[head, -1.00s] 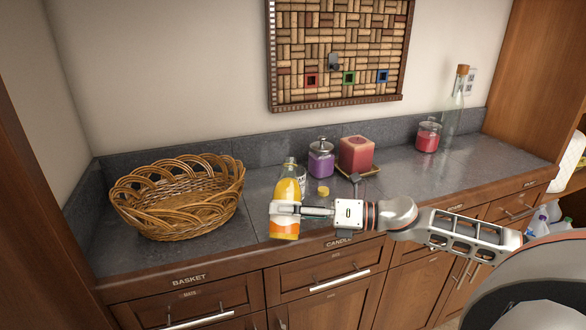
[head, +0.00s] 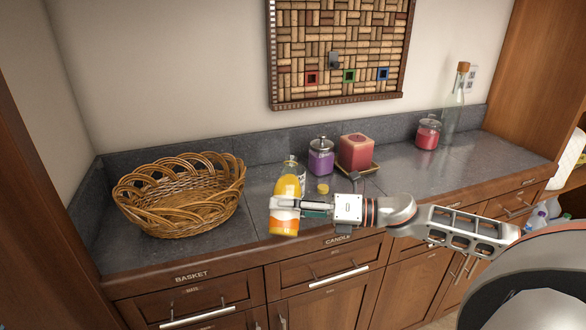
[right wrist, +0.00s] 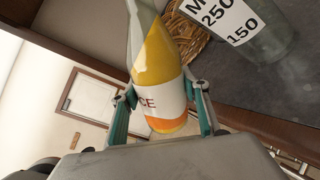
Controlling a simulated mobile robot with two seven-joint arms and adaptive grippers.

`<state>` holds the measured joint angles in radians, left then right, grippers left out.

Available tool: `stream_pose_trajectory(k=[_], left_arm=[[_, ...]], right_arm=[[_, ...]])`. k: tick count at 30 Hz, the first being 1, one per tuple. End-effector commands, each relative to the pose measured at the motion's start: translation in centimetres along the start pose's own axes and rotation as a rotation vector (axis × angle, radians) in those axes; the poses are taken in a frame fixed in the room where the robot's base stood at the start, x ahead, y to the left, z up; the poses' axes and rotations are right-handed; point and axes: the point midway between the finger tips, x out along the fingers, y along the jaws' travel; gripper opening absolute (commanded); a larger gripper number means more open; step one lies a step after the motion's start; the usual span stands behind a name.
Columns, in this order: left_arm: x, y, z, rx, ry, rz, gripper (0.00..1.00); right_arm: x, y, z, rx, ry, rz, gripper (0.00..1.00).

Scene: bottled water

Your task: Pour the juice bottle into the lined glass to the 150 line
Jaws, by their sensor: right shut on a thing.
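The juice bottle (head: 289,188) holds orange juice behind a white and orange label. My right gripper (head: 286,203) is shut around its label at the front edge of the counter. In the right wrist view, the juice bottle (right wrist: 158,60) stands between the two teal fingers (right wrist: 160,105). The lined glass (head: 301,172) is mostly hidden behind the bottle in the head view. In the right wrist view, the glass (right wrist: 262,35) shows its 250 and 150 marks, beside the bottle and apart from it. I see no juice in its visible part. My left gripper is not in view.
A wicker basket (head: 180,207) stands left of the bottle. A yellow cap (head: 323,189) lies right of it. Behind are a purple jar (head: 321,158) and a red candle (head: 356,152) on a tray. A red jar (head: 428,134) and a tall clear bottle (head: 455,107) stand farther right.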

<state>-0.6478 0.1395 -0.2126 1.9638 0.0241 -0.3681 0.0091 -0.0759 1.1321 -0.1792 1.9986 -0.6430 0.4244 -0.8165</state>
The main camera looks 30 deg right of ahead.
Motion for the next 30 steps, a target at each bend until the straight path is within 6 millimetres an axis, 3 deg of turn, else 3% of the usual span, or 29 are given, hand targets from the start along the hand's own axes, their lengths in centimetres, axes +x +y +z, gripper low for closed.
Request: stream_pose_trajectory(k=[30], left_arm=[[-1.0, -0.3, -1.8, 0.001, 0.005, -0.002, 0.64]], right_arm=[[-0.1, 1.2, 0.1, 0.111, 0.007, 0.002, 0.10]])
